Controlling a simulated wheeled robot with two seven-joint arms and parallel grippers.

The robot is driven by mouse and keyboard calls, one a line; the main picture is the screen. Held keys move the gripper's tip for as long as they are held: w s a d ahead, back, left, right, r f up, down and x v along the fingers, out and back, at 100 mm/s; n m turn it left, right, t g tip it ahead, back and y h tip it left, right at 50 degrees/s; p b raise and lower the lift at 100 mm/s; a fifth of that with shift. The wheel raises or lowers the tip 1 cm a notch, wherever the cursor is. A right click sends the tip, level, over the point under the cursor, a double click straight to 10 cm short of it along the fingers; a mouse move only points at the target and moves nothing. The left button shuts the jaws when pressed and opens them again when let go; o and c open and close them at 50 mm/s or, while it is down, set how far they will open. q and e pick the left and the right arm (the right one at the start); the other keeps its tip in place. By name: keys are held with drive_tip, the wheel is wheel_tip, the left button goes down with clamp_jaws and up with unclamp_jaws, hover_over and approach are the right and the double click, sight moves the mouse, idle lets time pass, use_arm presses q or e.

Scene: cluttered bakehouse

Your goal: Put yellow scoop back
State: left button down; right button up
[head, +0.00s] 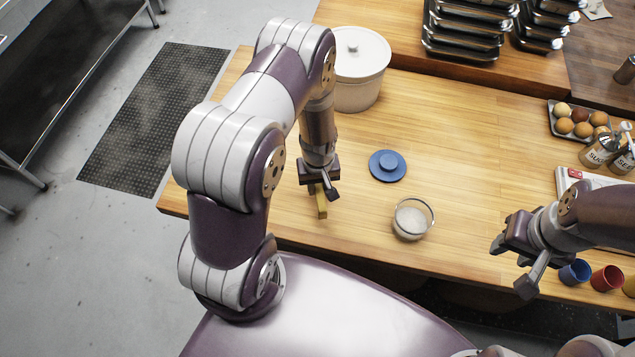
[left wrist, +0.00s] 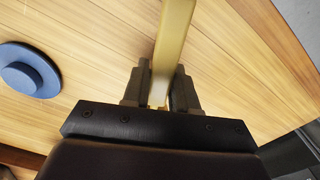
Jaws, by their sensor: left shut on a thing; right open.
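My left gripper (head: 319,184) is shut on a long, flat yellow piece that looks like part of the yellow scoop (head: 321,204). The left wrist view shows this yellow strip (left wrist: 173,45) between the two dark fingers (left wrist: 160,90). No scoop bowl can be made out. The held piece is over the left part of the wooden table; I cannot tell whether it touches the top. A glass jar with white contents (head: 411,219) stands open to the right, and a blue lid with a knob (head: 388,166) lies behind it. My right gripper (head: 517,258) is open and empty near the table's front right.
Blue (head: 575,272), red (head: 607,279) and yellow (head: 629,287) cups stand at the right front edge. A white lidded pot (head: 358,75) stands at the back left. An egg tray (head: 554,122) and labelled jars (head: 600,152) are at the right.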

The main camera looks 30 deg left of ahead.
sight(316, 187)
use_arm(q)
drive_tip(key=shift+f+b, duration=0.35)
drive_tip(key=shift+f, duration=0.6)
drive_tip(key=shift+a+f, duration=0.15)
drive_tip(key=shift+f, duration=0.05)
drive_tip(key=shift+s+a, duration=0.15)
drive_tip(key=shift+a, duration=0.05)
drive_tip(key=shift+d, duration=0.2)
drive_tip(key=shift+a+f+b, duration=0.1)
drive_tip(key=shift+f+b, duration=0.15)
drive_tip(key=shift+b, duration=0.05)
use_arm(e)
drive_tip(key=shift+s+a+f, duration=0.1)
drive_tip(key=shift+a+f, duration=0.05)
drive_tip(key=shift+f, duration=0.45)
drive_tip(key=shift+s+a+f, duration=0.1)
drive_tip(key=shift+a+f, duration=0.05)
drive_tip(key=shift+f, duration=0.4)
use_arm(q)
drive_tip(key=shift+f, duration=0.3)
use_arm(e)
drive_tip(key=shift+w+d+f, duration=0.1)
drive_tip(key=shift+f, duration=0.1)
use_arm(q)
drive_tip(key=c, duration=0.8)
unclamp_jaws()
